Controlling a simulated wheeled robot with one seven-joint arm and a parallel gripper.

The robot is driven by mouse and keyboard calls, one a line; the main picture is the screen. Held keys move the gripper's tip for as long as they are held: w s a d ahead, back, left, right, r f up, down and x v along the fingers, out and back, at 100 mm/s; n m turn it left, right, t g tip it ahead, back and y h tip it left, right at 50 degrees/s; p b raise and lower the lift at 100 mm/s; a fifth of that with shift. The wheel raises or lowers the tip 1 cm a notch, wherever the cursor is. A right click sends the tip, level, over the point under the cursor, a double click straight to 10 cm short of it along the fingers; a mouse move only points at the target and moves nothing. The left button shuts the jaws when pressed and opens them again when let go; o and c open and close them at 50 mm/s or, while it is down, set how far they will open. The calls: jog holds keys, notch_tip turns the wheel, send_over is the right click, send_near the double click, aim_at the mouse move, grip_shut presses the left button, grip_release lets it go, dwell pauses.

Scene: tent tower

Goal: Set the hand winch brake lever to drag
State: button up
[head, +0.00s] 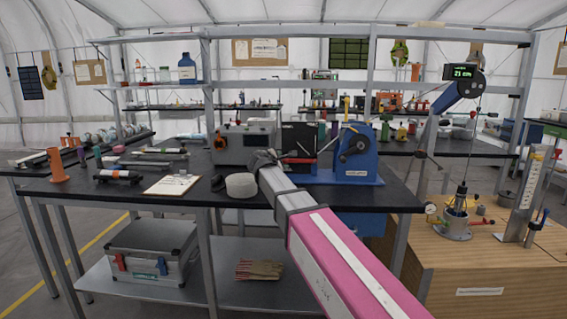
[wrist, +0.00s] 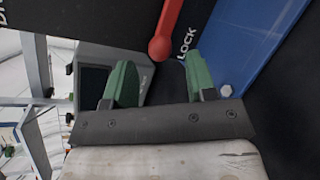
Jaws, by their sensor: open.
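The hand winch (head: 357,155) is blue with a black crank and stands on the dark bench, right of centre. Its red brake lever (wrist: 167,32) has a round end and lies against a black plate (wrist: 110,22). The lever's round end is beside the word LOCK; a cut-off label beginning "DR" shows at the upper left. The red lever also shows in the head view (head: 299,160). My gripper (wrist: 160,78) is open, its two green fingertips apart. The lever's round end lies just beyond the gap between them; I see no contact. In the head view, the fingertips are hard to make out.
A grey box (head: 245,142) stands left of the winch. A white roll (head: 241,185) and a clipboard (head: 172,184) lie toward the bench's front edge. A wooden bench (head: 480,262) with a gauge rig is at the right. A metal case (head: 150,255) sits on the lower shelf.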

aim_at(284, 161)
jog(key=shift+x, duration=1.55)
grip_shut()
jog(key=shift+r, duration=0.1)
jog(key=shift+d+r+m+y, duration=0.15)
jog(key=shift+r+m+y, duration=0.35)
jog(key=shift+r, duration=0.5)
jog(key=r+m, duration=0.1)
jog(key=d+r+m+y, duration=0.1)
jog(key=r, duration=0.1)
jog(key=r+m, duration=0.1)
jog(key=shift+s+d+r+g+y, duration=0.1)
jog(key=shift+d+r+g+y, duration=0.1)
jog(key=shift+d+g+y, duration=0.15)
jog(key=shift+d+r+m+y, duration=0.85)
jog(key=shift+d+r+m, duration=0.2)
jog(key=shift+r, duration=0.35)
jog(key=shift+d, duration=0.1)
